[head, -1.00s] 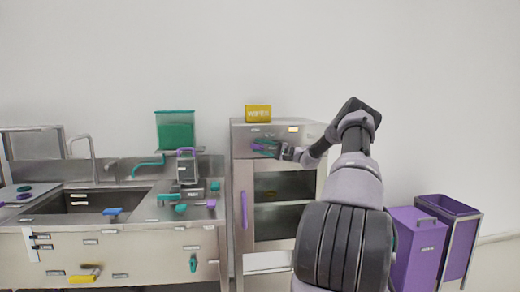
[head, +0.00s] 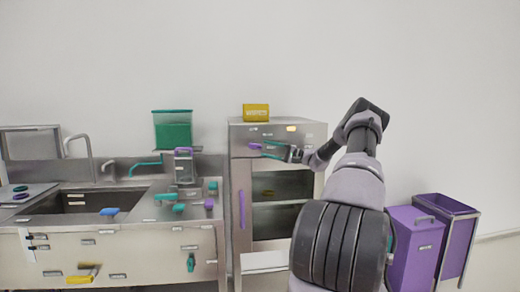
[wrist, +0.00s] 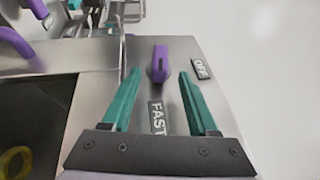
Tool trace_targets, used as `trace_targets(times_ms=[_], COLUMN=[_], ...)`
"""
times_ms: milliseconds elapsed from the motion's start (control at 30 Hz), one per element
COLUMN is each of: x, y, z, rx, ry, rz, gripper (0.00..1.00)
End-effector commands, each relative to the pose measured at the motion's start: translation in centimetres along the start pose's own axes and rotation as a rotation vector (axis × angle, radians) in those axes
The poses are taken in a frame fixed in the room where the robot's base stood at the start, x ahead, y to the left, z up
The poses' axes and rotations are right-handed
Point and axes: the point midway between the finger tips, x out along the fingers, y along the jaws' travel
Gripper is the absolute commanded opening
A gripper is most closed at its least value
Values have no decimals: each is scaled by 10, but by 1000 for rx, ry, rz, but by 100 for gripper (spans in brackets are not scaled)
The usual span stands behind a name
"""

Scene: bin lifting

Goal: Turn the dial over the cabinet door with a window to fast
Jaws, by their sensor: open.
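The purple dial (head: 255,146) is on the upper front panel of the steel cabinet (head: 238,135), over the windowed door (head: 284,184). In the wrist view the dial (wrist: 160,62) stands between and slightly beyond the tips of my teal fingers. My gripper (wrist: 158,75) is open, with a visible gap on both sides of the dial. The FAST label (wrist: 157,117) lies between the fingers on the gripper side of the dial. The OFF label (wrist: 201,68) is to the right, beyond the right finger. My gripper (head: 265,149) is close to the panel in the head view.
A yellow box (head: 256,112) sits on the cabinet top. The door has a purple vertical handle (head: 242,209). A sink counter (head: 120,240) stands on the left, with a green container (head: 173,130) above it. Purple bins (head: 415,245) stand to the right.

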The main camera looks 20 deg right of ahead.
Motion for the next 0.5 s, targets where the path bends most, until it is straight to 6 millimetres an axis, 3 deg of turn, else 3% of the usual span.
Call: trace_targets(times_ms=[200,500], x=[-42,-60], y=[-1,-2], z=[1,2], rx=[1,1], ry=[0,-3], rz=[-3,-4], gripper=[60,60])
